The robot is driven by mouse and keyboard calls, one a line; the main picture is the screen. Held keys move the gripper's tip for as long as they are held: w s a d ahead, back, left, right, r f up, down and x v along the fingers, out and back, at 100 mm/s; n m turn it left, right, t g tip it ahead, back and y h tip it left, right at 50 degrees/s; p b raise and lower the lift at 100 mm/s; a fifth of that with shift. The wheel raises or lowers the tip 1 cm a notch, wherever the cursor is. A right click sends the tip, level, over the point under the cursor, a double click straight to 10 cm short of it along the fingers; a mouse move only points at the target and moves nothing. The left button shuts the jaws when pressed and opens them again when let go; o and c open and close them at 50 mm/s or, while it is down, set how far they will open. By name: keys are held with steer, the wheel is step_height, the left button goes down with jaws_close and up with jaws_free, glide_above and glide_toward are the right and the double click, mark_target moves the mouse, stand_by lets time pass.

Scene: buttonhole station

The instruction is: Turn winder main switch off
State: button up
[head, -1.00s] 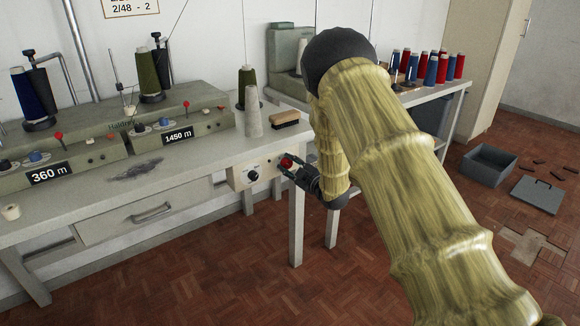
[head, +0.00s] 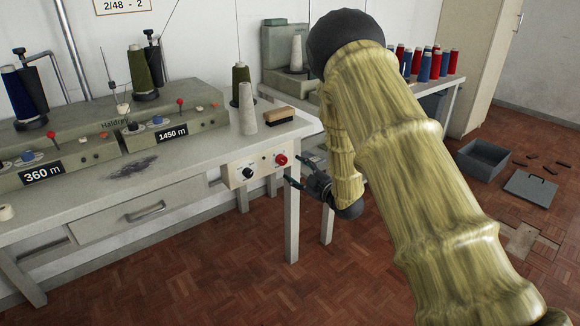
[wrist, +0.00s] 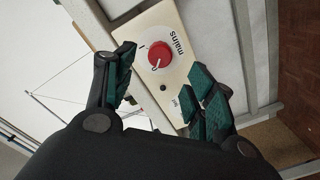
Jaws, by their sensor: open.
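The winder's main switch is a red rotary knob (head: 281,160) on a pale control box (head: 262,158) under the table's right front corner. In the wrist view the red knob (wrist: 158,55) sits on a white round dial marked "mains". An "I" mark shows beside it, and a white line shows on the knob. I cannot tell surely which position it points at. My gripper (head: 298,171) is open and empty, just right of the knob and apart from it. In the wrist view my gripper's fingers (wrist: 163,77) stand either side of the box, with the knob between and beyond the tips.
A black knob (head: 248,173) is on the same box, left of the red one. The winder (head: 100,135) stands on the table (head: 190,168) with cones of thread. A brush (head: 278,116) and a grey cone (head: 248,115) are above the box. An open grey crate (head: 483,160) is on the floor.

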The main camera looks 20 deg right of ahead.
steer(key=shift+v, duration=2.3)
steer(key=shift+d, duration=0.1)
steer(key=s+a+f+m+g+h, duration=0.1)
steer(key=s+f+m+g+h, duration=0.15)
steer(key=s+f, duration=0.65)
steer(key=s+a+f+m+g+h, duration=0.15)
steer(key=s+f+m+g, duration=0.35)
steer(key=f, duration=0.8)
steer(key=s+a+f+m+g+h, duration=0.15)
steer(key=s+f, duration=0.25)
steer(key=s, duration=0.5)
steer(key=s+a+f+m+g, duration=0.15)
steer(key=s+f, duration=0.25)
steer(key=s, duration=0.4)
steer(key=s+a+f+m+g, duration=0.1)
steer(key=s+f+g, duration=0.25)
steer(key=s, duration=0.55)
steer(key=s+a+f+m+g, duration=0.2)
steer(key=s+g, duration=0.1)
steer(key=s, duration=1)
step_height(320, 180, up, 23)
steer(key=p, duration=2.2)
steer(key=shift+w+p, duration=0.25)
steer(key=shift+p, duration=0.15)
